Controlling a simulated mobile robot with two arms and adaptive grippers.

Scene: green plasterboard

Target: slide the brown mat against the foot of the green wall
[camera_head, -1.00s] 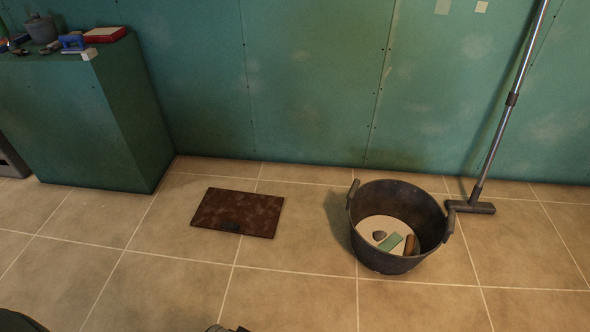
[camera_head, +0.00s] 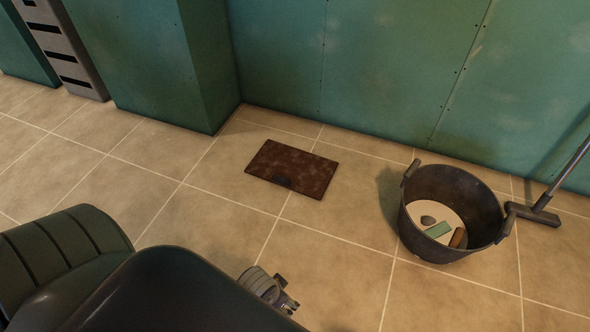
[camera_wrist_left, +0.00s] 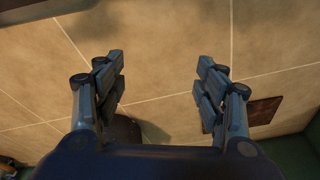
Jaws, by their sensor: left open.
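The brown mat (camera_head: 295,166) lies flat on the tiled floor, with a strip of bare tile between its far edge and the foot of the green wall (camera_head: 385,75). A small dark patch sits at the mat's near edge. My left gripper (camera_head: 287,300) is at the bottom of the head view, nearer to me than the mat and apart from it. In the left wrist view my left gripper (camera_wrist_left: 160,72) is open, with nothing between its fingers. The mat (camera_wrist_left: 263,111) shows there at the right, partly behind a finger. My right gripper is not in view.
A dark bucket (camera_head: 412,215) holding a few small items stands right of the mat. A long-handled tool (camera_head: 540,213) leans beyond it. A green block (camera_head: 150,75) stands against the wall at the left. The tiles around the mat are clear.

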